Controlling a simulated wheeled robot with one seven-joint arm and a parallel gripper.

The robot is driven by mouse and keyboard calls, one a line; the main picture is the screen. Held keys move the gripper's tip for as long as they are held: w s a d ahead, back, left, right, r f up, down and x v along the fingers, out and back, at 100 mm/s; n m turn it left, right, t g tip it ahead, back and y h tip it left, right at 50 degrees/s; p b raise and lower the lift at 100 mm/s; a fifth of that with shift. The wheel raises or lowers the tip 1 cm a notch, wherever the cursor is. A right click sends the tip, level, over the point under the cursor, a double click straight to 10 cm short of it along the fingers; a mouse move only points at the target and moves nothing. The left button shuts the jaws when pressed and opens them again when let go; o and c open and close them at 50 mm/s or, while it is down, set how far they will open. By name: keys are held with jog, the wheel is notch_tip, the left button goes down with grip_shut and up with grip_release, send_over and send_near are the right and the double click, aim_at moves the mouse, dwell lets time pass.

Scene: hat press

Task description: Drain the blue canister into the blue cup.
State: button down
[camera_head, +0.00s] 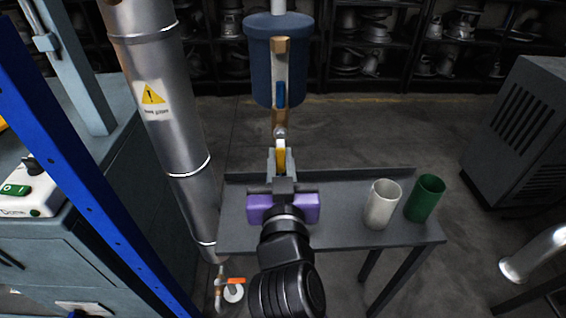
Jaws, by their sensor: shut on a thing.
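The blue canister (259,62) hangs upright at the top centre, with brass fittings and a blue strip (281,94) on its front. A small grey ball (280,132) shows below its brass lower fitting. My gripper (281,160), with a purple body, is below the canister and shut on a narrow yellow handle (281,154). I cannot tell how the handle joins the fitting. I see no blue cup. A white cup (381,205) and a green cup (425,198) stand upright on the table to the right. My gripper and arm hide part of the table.
The dark grey table (340,232) has clear room left of the cups. A tall metal pipe (170,120) and a blue post (70,150) stand at the left. A grey vented cabinet (525,140) is at the right. An orange-handled valve (232,282) sits low at the left.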

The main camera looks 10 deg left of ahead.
jog(key=shift+f, duration=0.1)
dwell(0.3)
jog(key=c, duration=1.4)
grip_release()
jog(key=shift+o, duration=0.2)
jog(key=v, duration=0.8)
jog(key=shift+p, duration=0.3)
jog(key=shift+w+a, duration=0.1)
